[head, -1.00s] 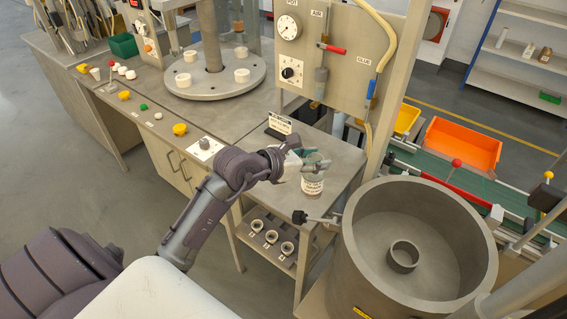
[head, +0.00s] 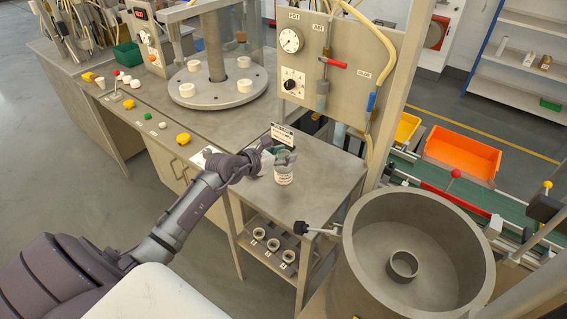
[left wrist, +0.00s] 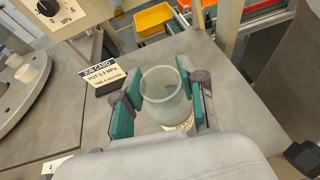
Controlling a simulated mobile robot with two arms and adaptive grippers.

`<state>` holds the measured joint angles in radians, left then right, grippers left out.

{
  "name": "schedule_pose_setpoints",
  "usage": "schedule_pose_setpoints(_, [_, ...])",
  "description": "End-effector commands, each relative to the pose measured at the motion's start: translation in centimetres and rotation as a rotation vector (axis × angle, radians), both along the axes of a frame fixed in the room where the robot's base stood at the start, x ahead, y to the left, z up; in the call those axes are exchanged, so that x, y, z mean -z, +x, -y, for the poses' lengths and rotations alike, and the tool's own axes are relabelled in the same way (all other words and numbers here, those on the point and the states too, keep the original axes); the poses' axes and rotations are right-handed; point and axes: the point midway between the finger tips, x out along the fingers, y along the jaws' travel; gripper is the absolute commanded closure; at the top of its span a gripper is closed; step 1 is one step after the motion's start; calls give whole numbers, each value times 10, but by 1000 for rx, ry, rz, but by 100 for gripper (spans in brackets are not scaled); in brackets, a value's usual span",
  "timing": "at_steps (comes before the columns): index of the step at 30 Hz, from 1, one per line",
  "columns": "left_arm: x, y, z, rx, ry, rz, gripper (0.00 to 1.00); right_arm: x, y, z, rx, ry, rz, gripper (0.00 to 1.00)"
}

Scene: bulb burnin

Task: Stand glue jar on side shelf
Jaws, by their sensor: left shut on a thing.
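The glue jar (head: 284,176), a pale glassy jar with a white label, is upright between the fingers of my left gripper (head: 280,157). In the left wrist view the jar's open round mouth (left wrist: 165,84) shows between the teal finger pads, and my left gripper (left wrist: 160,103) is shut on it. The jar is over the grey side shelf (head: 325,178), beside the job card (head: 283,133). I cannot tell whether its base touches the surface. My right gripper is not in view.
The job card (left wrist: 101,77) stands left of the jar. A gauge panel (head: 335,60) rises behind the shelf. A large round grey vessel (head: 365,270) stands at the right front. Several small rings (head: 273,244) sit on the lower rack. The shelf's right part is clear.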

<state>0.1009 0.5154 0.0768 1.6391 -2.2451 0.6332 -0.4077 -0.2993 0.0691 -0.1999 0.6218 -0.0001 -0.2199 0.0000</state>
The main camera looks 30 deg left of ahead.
Motion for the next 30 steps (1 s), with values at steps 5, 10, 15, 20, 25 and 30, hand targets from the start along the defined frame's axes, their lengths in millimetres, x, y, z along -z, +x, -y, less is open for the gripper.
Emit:
schedule_pose_setpoints(5, [27,0,0,-1,-1,-3,100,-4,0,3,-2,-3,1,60])
schedule_pose_setpoints(10, [36,0,0,-1,0,1,100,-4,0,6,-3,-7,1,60])
schedule_pose_setpoints(15, [36,0,0,0,0,1,100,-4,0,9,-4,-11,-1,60])
schedule_pose_setpoints(20, [41,0,1,0,0,-2,58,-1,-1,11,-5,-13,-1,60])
schedule_pose_setpoints(25, [40,-1,1,0,0,-2,34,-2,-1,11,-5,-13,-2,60])
schedule_pose_setpoints(30, [40,0,1,1,0,-2,34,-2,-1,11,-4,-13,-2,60])
